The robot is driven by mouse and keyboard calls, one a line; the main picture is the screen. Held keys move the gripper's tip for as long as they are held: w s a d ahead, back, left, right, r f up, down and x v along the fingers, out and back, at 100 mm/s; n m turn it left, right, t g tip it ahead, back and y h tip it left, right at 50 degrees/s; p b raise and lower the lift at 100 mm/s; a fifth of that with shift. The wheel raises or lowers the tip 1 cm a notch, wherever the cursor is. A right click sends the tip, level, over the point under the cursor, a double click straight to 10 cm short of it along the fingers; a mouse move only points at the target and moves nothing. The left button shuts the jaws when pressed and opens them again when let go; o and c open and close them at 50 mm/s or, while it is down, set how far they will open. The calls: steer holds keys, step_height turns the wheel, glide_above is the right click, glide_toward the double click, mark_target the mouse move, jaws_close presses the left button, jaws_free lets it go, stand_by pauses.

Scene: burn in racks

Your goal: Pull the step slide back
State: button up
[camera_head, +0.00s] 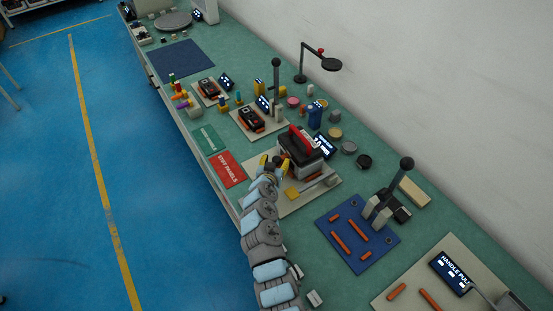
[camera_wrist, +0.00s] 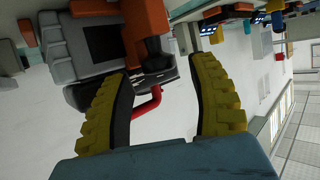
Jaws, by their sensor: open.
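The device in front of my arm, apparently the one with the step slide, is a grey and black block (camera_head: 307,163) with a red top piece (camera_head: 301,140). It stands on a beige board (camera_head: 292,203) in the head view. My gripper (camera_wrist: 162,72) is open, its two yellow fingers apart. In the head view it (camera_head: 270,164) is at the device's left side. In the wrist view, a black knob (camera_wrist: 157,66) and a bent red rod (camera_wrist: 148,106) lie between the fingers, with no visible grip on either. I cannot tell which part is the step slide.
A red sign (camera_head: 229,169) and a green sign (camera_head: 204,138) lie to the left. A blue board with a lever (camera_head: 356,238) stands to the right, and a small screen (camera_head: 323,147) behind the device. Several small stations fill the bench beyond. The blue floor is clear.

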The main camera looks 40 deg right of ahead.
steer(key=shift+x, duration=1.1)
steer(key=shift+s+f, duration=0.1)
steer(key=c, duration=1)
jaws_close()
steer(key=shift+a, duration=0.1)
